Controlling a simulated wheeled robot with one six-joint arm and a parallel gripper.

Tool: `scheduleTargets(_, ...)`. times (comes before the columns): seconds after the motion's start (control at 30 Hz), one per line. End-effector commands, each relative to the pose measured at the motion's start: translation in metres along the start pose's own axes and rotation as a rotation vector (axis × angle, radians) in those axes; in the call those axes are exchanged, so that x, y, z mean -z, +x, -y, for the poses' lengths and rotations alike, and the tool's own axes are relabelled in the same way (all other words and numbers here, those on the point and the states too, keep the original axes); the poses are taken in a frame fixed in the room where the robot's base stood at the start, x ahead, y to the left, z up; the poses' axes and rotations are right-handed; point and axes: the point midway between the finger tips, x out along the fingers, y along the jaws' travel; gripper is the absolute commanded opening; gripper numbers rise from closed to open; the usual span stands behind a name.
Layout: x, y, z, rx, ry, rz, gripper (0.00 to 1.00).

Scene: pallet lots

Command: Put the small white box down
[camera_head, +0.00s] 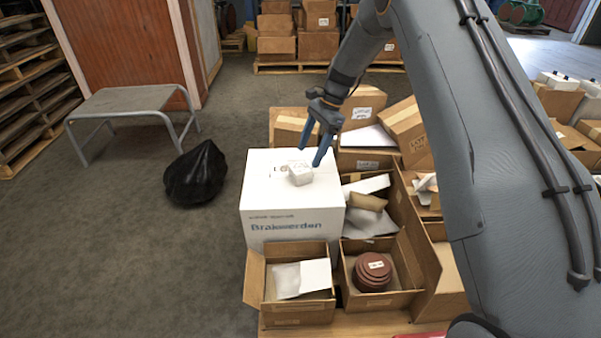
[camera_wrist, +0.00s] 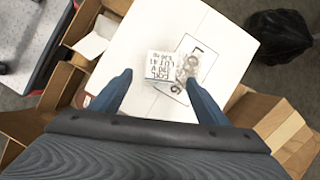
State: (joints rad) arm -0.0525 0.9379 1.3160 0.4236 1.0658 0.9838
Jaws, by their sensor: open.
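The small white box (camera_head: 300,174) rests on top of the large white carton (camera_head: 290,215), near its right back part. In the wrist view the small white box (camera_wrist: 160,65) shows printed black text on one face and a clear, crinkled part at its right. It lies on the carton's white top (camera_wrist: 135,35). My gripper (camera_head: 314,156) is just above and behind the box in the head view, fingers apart. In the wrist view my gripper (camera_wrist: 165,85) has its blue fingers spread wide on either side, with nothing between the tips that I can see held.
Open cartons stand in front, one with white paper (camera_head: 300,278), one with a reddish-brown round stack (camera_head: 372,272). More cartons (camera_head: 407,130) are piled at the right. A black bag (camera_head: 196,173) and a grey bench (camera_head: 128,100) stand left.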

Motion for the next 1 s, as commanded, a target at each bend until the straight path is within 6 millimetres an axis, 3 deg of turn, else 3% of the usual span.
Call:
scheduleTargets(0.37,-0.001,0.033,0.001,-0.002,0.004,0.001,0.69)
scheduleTargets(0.7,-0.006,0.076,0.001,-0.001,0.003,0.001,0.69)
scheduleTargets(0.93,-0.007,0.077,0.001,0.000,0.003,0.001,0.69)
scheduleTargets(1.0,-0.007,0.077,0.001,0.000,0.003,0.001,0.57)
